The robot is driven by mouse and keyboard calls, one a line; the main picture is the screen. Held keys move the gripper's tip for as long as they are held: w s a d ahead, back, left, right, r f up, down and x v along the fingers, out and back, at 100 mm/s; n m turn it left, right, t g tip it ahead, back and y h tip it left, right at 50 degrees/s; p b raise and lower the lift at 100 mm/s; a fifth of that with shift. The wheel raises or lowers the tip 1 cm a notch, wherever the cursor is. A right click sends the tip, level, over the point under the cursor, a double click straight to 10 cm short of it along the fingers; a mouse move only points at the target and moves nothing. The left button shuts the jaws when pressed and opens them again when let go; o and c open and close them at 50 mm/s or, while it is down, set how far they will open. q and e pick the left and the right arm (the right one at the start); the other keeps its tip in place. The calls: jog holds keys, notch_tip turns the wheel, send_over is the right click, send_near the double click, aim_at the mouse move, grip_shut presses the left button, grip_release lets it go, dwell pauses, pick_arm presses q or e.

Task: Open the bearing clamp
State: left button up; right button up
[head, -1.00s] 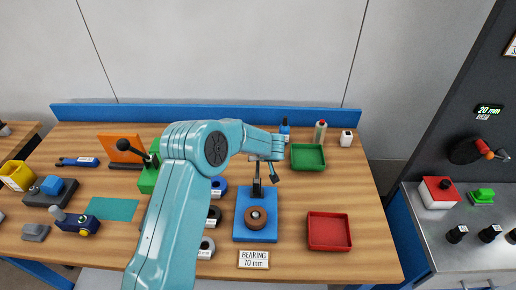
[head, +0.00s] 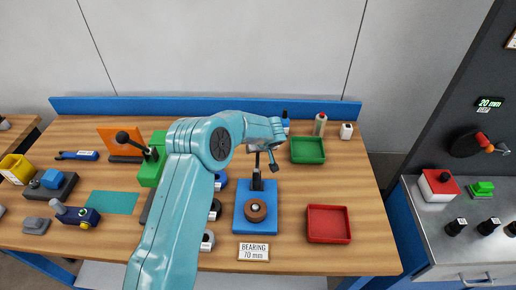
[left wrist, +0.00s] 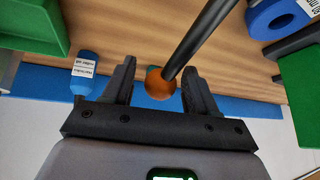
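The bearing clamp has a blue base (head: 240,225) with a brown ring-shaped bearing (head: 255,210) on it. A dark upright part (head: 257,180) stands behind the ring. My left gripper (head: 265,163) is above and behind the ring, and its arm comes in from the lower left. In the left wrist view a black lever rod (left wrist: 203,35) ends in an orange ball knob (left wrist: 160,84). The knob lies between the two open fingers, with a gap visible on each side. The head view does not show the knob clearly. My right gripper is not in view.
A green tray (head: 308,158) and a red tray (head: 308,237) are right of the clamp. A bottle (head: 320,124) and a white container (head: 346,131) stand at the back. Several rings and a green lever fixture (head: 151,173) are on the left, partly behind my arm.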

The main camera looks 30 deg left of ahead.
pick_arm(q)
jog(key=b+v, duration=0.1)
jog(key=v, duration=1.5)
jog(key=shift+r, duration=0.1)
jog(key=shift+s+d, duration=0.1)
jog(key=shift+s, duration=0.1)
